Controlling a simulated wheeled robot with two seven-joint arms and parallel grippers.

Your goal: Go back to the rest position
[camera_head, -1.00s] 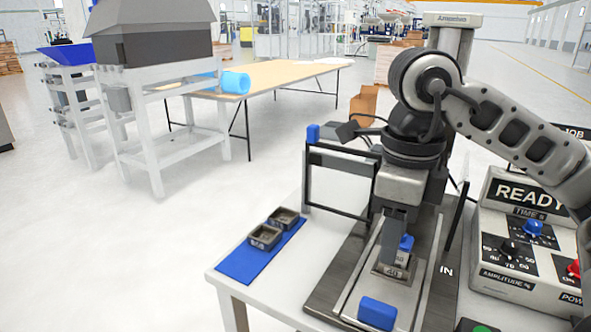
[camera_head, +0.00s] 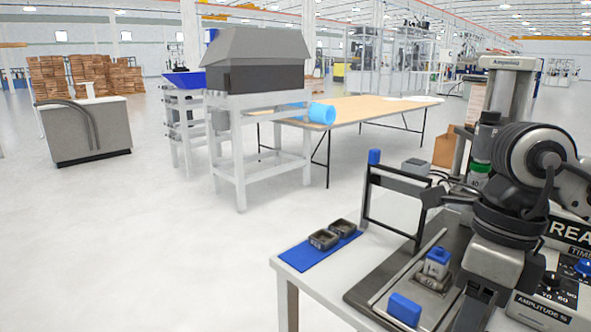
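My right arm comes in from the right, and its gripper (camera_head: 474,303) points down at the lower right, over the right side of the fixture. The gripper is apart from the blue-topped metal part (camera_head: 437,264), which sits upright in the fixture (camera_head: 372,292). Its fingertips are dark and partly hidden, so I cannot tell whether they are open or shut. My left gripper is not in view.
Two small metal trays (camera_head: 323,240) lie on a blue mat (camera_head: 300,257) at the table's left. A blue block (camera_head: 404,309) is at the fixture's front. A black frame (camera_head: 367,193) stands behind. The control box (camera_head: 548,308) is partly hidden by my arm.

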